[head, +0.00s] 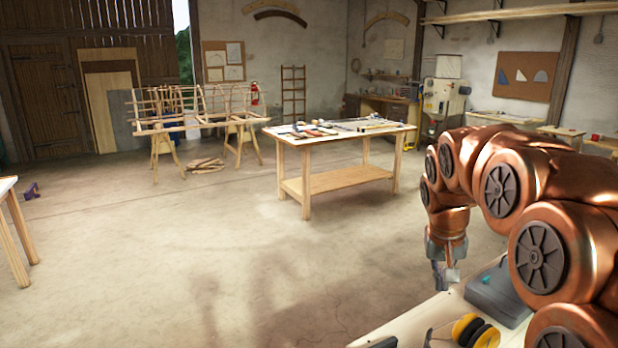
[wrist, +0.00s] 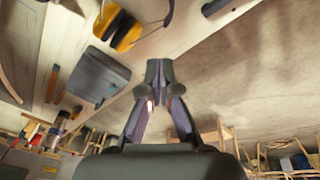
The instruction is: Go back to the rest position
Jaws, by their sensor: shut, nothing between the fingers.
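My gripper (head: 446,277) hangs from my copper-coloured arm at the lower right of the head view, over the edge of a pale table (head: 398,331). In the wrist view my gripper (wrist: 159,70) has its fingertips together, with nothing held between them. Below it and to the side in the wrist view lie yellow and black ear defenders (wrist: 126,32) and a grey box (wrist: 93,74) on the tabletop. The ear defenders (head: 474,330) and the grey box (head: 500,290) also show in the head view.
A wooden workbench (head: 335,182) with tools on top stands mid-room. A lath frame (head: 195,107) rests on trestles behind it to the left. Another table's edge (head: 8,184) shows at far left. The concrete floor (head: 190,250) between is mostly clear.

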